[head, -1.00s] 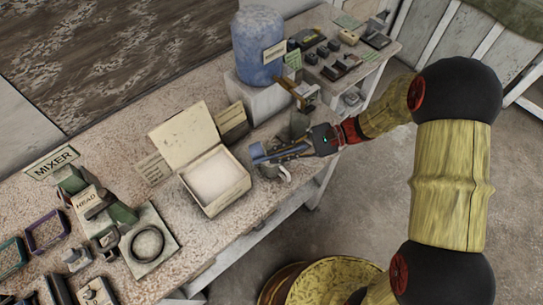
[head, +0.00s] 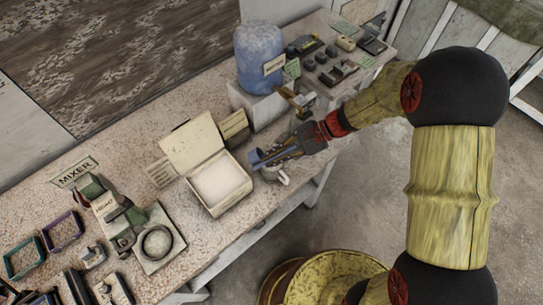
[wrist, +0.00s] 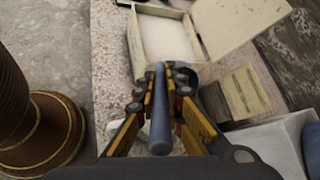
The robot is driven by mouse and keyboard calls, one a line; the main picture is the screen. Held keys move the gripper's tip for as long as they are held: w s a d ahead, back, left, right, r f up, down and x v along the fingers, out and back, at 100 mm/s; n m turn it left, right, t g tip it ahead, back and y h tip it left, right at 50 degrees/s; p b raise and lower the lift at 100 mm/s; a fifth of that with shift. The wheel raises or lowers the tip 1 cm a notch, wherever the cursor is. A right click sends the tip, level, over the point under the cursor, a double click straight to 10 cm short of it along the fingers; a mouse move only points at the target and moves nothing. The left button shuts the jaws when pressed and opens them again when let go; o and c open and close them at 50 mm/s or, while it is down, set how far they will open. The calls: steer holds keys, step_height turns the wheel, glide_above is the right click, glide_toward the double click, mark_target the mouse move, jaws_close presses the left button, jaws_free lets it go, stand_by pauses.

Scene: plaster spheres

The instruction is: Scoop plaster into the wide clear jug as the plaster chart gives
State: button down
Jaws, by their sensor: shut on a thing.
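My gripper (head: 276,154) is shut on the blue handle of a scoop (wrist: 160,112). The scoop's darker end (wrist: 188,76) points toward the plaster box in the wrist view. It is partly hidden by the fingers, and I cannot tell whether it holds plaster. The open cream box of white plaster (head: 220,182) lies just left of the gripper in the head view; its far lid stands up. A cup-like vessel with a pale handle (head: 283,179), perhaps the jug, stands under the gripper and is mostly hidden. Small cards (head: 161,172) stand by the box, their text too small to read.
A blue drum (head: 260,58) stands on a pale block behind the gripper. The green mixer (head: 118,215) and its round-ringed base are at the left, with coloured frames (head: 62,230) beyond. Several small tools (head: 325,60) lie at the far right end of the bench.

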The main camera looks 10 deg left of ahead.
steer(key=shift+s+a+r+h+p, duration=0.1)
steer(key=shift+a+r+h+p, duration=0.2)
steer(key=shift+r+h+p, duration=0.8)
steer(key=r+h+p, duration=0.1)
steer(key=p, duration=0.3)
steer(key=a+r+t+h+p, duration=0.1)
steer(key=p, duration=0.3)
steer(key=shift+s+a+r+t+p, duration=0.15)
steer(key=shift+s+t+p, duration=0.15)
steer(key=shift+p, duration=0.05)
steer(key=shift+a+r+h+p, duration=0.1)
steer(key=shift+h+p, duration=0.3)
steer(key=shift+p, duration=0.1)
